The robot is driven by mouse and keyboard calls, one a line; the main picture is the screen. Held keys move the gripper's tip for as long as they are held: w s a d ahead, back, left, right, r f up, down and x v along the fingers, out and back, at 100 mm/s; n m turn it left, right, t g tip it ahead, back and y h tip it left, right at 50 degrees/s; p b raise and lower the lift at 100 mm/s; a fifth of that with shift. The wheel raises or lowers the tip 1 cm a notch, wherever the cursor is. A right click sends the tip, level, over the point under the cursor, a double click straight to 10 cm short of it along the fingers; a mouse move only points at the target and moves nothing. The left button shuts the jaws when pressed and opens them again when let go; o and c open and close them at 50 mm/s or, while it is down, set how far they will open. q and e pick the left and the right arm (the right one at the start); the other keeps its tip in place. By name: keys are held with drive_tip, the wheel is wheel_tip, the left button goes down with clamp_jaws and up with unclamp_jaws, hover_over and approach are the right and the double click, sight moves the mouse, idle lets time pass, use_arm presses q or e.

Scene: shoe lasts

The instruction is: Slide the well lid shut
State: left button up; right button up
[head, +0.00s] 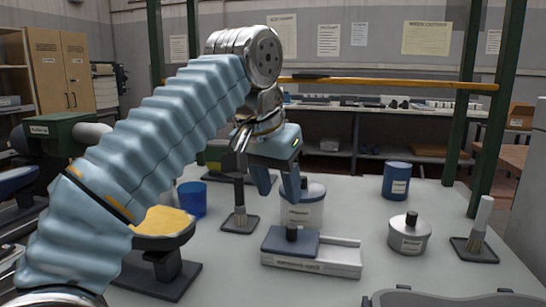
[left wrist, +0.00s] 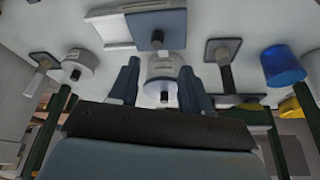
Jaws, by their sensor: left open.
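The well is a low white labelled box (head: 340,259) on the table; it also shows in the left wrist view (left wrist: 108,27). Its blue-grey lid (head: 278,244) covers the left part in the head view, leaving the right part uncovered. A dark knob (head: 291,232) stands on the lid; the left wrist view shows the lid (left wrist: 172,22) and knob (left wrist: 157,38) beyond the fingertips. My left gripper (head: 278,184) is open and empty, fingers pointing down, above and slightly behind the knob, apart from it. My right gripper is not in view.
A white canister (head: 306,211) stands close behind the well. Left are another brush stand (head: 240,220), blue cup (head: 193,199) and yellow-filled pan (head: 160,222).

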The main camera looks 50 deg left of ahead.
use_arm(q)
drive_tip(key=shift+v, duration=2)
